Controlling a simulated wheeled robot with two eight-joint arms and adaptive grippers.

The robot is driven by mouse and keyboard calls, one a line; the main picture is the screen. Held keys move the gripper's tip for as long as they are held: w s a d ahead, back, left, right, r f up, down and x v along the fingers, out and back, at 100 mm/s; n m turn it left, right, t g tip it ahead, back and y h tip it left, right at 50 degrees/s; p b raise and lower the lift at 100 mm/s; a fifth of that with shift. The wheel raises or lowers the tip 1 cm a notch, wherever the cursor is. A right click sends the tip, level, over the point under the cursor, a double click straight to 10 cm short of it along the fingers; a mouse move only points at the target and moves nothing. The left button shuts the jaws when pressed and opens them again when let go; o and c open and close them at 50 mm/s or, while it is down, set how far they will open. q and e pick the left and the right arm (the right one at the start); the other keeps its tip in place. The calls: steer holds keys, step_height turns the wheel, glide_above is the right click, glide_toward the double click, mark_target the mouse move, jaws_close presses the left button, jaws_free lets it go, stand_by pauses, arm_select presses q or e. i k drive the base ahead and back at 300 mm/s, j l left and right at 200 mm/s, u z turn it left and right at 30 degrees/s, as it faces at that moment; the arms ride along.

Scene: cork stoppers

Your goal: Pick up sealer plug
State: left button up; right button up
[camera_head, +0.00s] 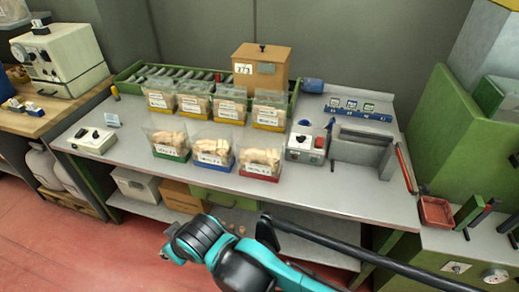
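Clear bins of pale cork stoppers stand on the grey workbench in two rows. No single stopper is labelled as the sealer plug. Teal and black links of my own arm show at the bottom middle, before the bench. I make out no gripper fingers, and nothing held.
A control box (306,149) and a grey metal block (361,148) are right of the bins. A white device (92,141) sits left. The front bench strip is clear.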

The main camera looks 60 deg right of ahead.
mark_target(330, 127)
steer(key=k+l+z, duration=0.1)
steer(key=z, duration=1.3)
steer(key=i+l, duration=0.05)
